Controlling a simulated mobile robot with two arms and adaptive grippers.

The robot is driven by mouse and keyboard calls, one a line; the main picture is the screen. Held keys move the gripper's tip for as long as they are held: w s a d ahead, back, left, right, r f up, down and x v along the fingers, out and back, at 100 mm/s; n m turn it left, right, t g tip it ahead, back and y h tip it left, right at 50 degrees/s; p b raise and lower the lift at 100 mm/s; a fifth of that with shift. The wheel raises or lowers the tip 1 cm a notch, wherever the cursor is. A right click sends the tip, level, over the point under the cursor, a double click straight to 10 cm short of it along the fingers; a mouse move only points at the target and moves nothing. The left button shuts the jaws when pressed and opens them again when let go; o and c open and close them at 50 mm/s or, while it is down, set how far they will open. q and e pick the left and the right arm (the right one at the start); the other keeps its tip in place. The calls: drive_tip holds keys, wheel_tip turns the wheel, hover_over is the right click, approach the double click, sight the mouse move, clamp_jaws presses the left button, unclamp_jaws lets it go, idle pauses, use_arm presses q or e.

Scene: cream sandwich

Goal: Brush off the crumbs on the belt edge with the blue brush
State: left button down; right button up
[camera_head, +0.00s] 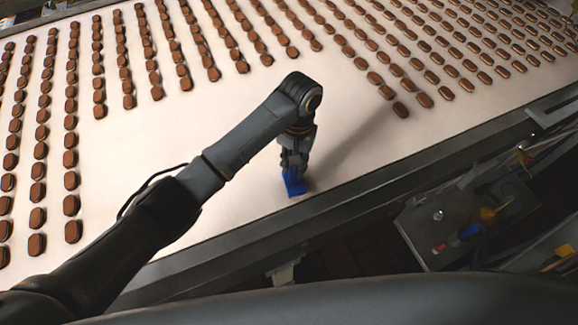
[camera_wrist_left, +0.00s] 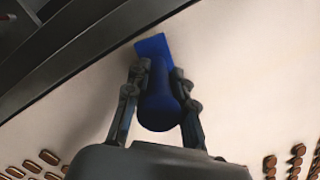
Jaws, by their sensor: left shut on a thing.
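My left gripper (camera_head: 292,160) is shut on the blue brush (camera_head: 294,184) and holds it at the near edge of the white belt (camera_head: 230,190). In the left wrist view, the gripper's fingers (camera_wrist_left: 158,100) sit on both sides of the brush's thick handle (camera_wrist_left: 159,105). The brush's flat blue head (camera_wrist_left: 151,45) points toward the dark belt edge (camera_wrist_left: 95,65). I cannot tell whether it touches the belt. No crumbs can be made out in either view. My right gripper is not in view.
Rows of brown sandwich biscuits (camera_head: 71,181) cover the left and far parts of the belt. Bare belt lies around the brush. A dark metal rail (camera_head: 350,188) runs along the near side.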

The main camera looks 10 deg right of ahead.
use_arm(q)
drive_tip(key=shift+s+a+r+p, duration=0.1)
drive_tip(key=shift+a+p, duration=0.3)
drive_tip(key=shift+a, duration=0.05)
drive_tip(key=shift+s+a+r+p, duration=0.1)
drive_tip(key=shift+a+p, duration=0.3)
drive_tip(key=s+a, duration=0.2)
drive_tip(key=a, duration=0.7)
drive_tip(key=s+a, duration=0.3)
drive_tip(key=a, duration=0.6)
drive_tip(key=shift+s+a+f+p, duration=0.15)
drive_tip(key=shift+s+f+p, duration=0.05)
drive_tip(key=shift+p, duration=0.1)
idle(0.7)
wheel_tip(320, 180, up, 7)
idle(0.8)
idle(0.4)
